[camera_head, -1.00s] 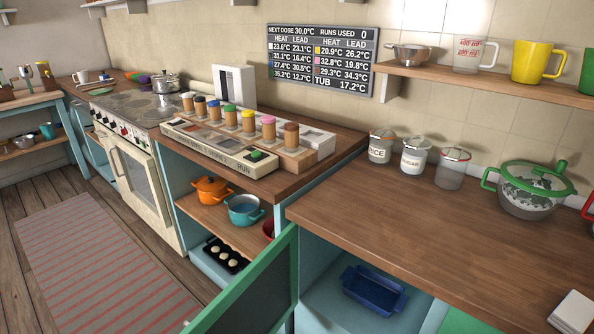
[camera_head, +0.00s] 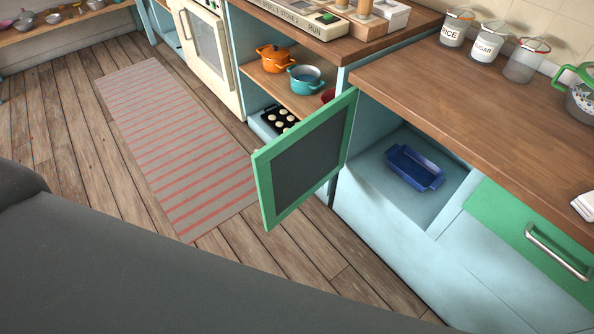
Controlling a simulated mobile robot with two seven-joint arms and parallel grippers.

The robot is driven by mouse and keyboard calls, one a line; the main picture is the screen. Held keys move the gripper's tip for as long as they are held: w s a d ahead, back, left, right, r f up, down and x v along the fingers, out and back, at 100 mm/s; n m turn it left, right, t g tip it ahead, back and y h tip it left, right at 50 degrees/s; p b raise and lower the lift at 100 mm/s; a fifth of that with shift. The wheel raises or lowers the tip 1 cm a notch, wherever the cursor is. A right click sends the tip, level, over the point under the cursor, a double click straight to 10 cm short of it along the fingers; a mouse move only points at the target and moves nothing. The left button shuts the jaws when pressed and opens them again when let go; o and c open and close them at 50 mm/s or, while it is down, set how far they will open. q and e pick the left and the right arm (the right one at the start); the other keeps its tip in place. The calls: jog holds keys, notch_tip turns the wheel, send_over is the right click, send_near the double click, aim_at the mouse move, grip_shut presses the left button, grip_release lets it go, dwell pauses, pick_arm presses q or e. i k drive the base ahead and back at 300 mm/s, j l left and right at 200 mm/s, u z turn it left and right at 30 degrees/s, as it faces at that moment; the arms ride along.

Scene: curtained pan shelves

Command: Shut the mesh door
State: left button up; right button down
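The mesh door (camera_head: 307,158) has a green frame around a dark mesh panel. It stands open, swung out from the light blue cabinet on its left side, over the floor. The cabinet compartment behind it is open and holds a blue baking dish (camera_head: 414,167). Neither of my grippers shows in the head view. A large dark grey part of mine fills the bottom left of the view.
A green drawer front (camera_head: 533,237) with a metal handle is right of the compartment. The wooden countertop (camera_head: 450,90) runs above. Open shelves to the left hold an orange pot (camera_head: 276,58) and a teal pot (camera_head: 305,78). A striped rug (camera_head: 180,150) lies on the floor.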

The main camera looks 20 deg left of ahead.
aim_at(292, 166)
jog(key=k+z, duration=0.2)
jog(key=z, duration=1.35)
jog(key=j, duration=0.75)
jog(key=k+j, duration=0.15)
jog(key=j, duration=1.3)
jog(key=k+j, duration=0.15)
jog(key=j, duration=0.55)
jog(key=j+z, duration=0.1)
jog(key=j, duration=0.65)
jog(key=k+j, duration=0.2)
jog(key=k+z, duration=0.05)
